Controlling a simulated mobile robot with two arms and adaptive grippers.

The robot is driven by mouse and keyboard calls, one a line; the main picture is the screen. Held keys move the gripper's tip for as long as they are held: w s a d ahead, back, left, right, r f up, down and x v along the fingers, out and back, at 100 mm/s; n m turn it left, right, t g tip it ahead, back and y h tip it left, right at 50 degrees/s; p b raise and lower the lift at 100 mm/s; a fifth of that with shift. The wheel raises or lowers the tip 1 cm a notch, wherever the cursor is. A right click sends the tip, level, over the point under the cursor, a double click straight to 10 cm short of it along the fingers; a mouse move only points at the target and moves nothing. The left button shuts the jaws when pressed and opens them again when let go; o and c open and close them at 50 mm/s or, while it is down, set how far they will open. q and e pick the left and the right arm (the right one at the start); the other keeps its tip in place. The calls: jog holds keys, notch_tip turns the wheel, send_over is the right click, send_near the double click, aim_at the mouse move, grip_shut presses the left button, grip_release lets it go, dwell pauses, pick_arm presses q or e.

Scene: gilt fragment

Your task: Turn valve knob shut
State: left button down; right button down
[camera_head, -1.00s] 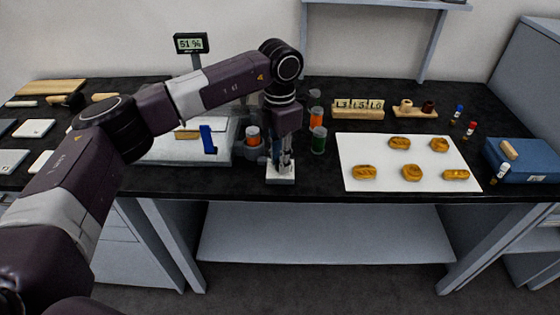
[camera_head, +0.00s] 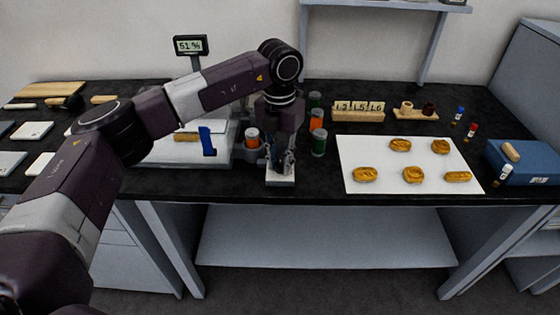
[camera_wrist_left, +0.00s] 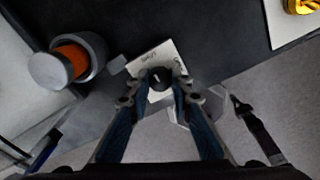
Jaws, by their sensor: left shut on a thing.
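The valve block (camera_head: 280,182) is a small pale block at the front edge of the black bench. Its dark round knob (camera_wrist_left: 160,79) with a light mark shows in the left wrist view, on the pale plate with small lettering. My left gripper (camera_head: 281,162) points straight down over the block. In the left wrist view its two fingers (camera_wrist_left: 155,92) stand on either side of the knob and are shut on it. In the head view the fingers and wrist hide the knob. My right gripper is not in view.
Orange and green jars (camera_head: 318,140) stand to the right. A white board (camera_head: 380,180) with several golden pieces lies further right. A display (camera_head: 190,45) reads 51 %.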

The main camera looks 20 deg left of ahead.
aim_at(279, 163)
pick_arm(q)
jog(key=shift+w+r, duration=0.1)
jog(key=shift+r, duration=0.05)
jog(key=c, duration=1.7)
grip_release()
jog(key=shift+c, duration=0.2)
notch_tip(279, 163, up, 12)
jog(key=shift+a, duration=0.1)
